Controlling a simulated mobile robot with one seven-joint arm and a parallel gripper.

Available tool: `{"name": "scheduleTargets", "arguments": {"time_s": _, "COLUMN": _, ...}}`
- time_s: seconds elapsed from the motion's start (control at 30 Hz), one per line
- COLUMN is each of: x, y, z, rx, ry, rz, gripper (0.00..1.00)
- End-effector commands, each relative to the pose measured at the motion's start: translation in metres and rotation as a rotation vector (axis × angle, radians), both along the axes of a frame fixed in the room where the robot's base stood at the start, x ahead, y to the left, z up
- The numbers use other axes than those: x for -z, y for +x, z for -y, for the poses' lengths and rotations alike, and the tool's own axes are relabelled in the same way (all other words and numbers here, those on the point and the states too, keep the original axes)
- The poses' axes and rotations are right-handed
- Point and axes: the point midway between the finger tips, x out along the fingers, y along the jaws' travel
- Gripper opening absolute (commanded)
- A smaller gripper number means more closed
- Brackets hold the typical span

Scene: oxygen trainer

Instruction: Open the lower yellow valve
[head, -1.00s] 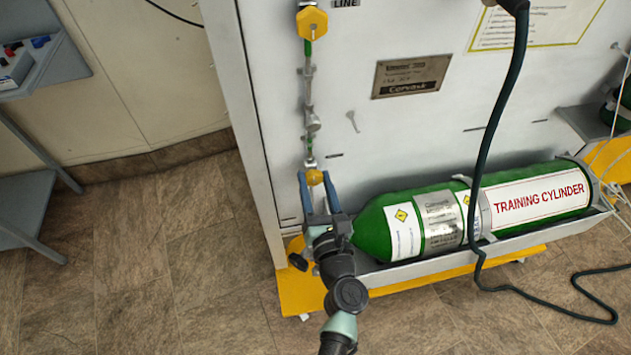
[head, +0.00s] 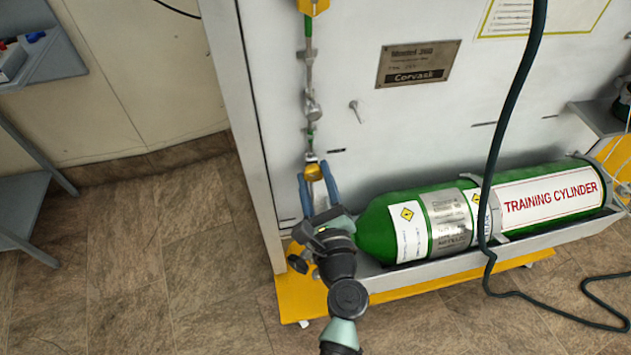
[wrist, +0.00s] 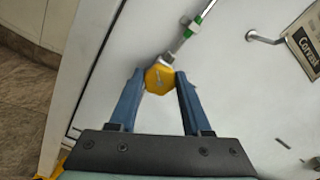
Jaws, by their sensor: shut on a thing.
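The lower yellow valve (head: 314,172) sits at the bottom of a thin vertical pipe on the white panel. In the wrist view its faceted yellow knob (wrist: 159,78) is between the blue fingertips, with a small mark on its face. My gripper (head: 318,177) is shut on this knob, one finger on each side. It reaches up to it from below, and the fingers cover parts of the knob's sides.
The upper yellow valve (head: 313,6) is cut off at the top edge. A green training cylinder (head: 375,228) lies in a tray just right of my gripper. A dark hose (head: 513,95) hangs in front of the panel. A small hook (head: 355,112) sticks out of the panel.

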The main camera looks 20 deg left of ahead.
Motion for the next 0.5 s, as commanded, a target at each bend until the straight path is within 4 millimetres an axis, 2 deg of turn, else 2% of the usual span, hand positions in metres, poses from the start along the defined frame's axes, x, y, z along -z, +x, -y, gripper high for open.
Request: {"name": "scheduleTargets", "arguments": {"time_s": 0.5, "x": 0.001, "y": -0.0006, "z": -0.0002, "rx": -0.001, "ry": -0.144, "rz": 0.097, "gripper": 0.0}}
